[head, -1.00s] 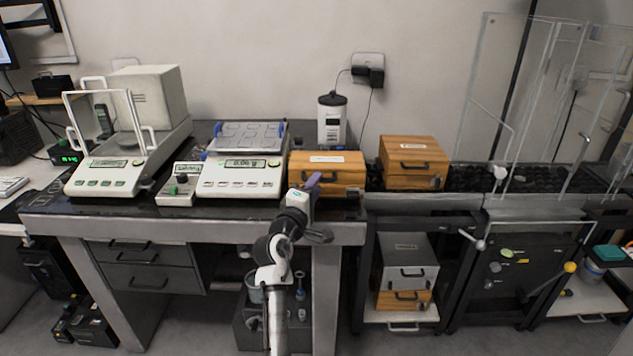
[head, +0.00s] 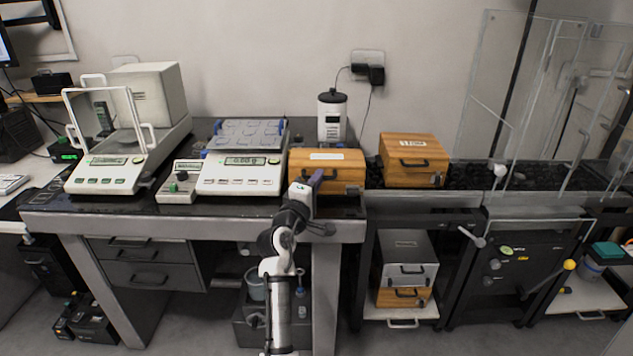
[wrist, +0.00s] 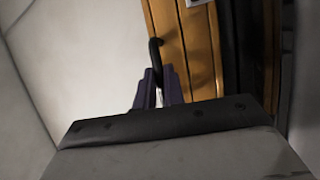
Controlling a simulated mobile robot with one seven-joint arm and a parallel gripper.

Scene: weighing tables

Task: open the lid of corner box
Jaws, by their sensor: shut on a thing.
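The wooden corner box (head: 345,173) sits at the right corner of the weighing table. It has a white label on top and a dark handle on its front, partly hidden by my gripper. My gripper (head: 315,178) is at the front of this box. In the wrist view the purple fingers (wrist: 158,88) are shut on the black handle (wrist: 155,52), and the wooden face (wrist: 185,45) is right beside them. I cannot tell whether the lid is raised at all.
A second wooden box (head: 413,160) stands to the right. A balance (head: 240,176) is close on the left, and a white canister (head: 332,118) stands behind. Clear glass panels (head: 515,90) rise at the far right. The wall behind the table is mostly bare.

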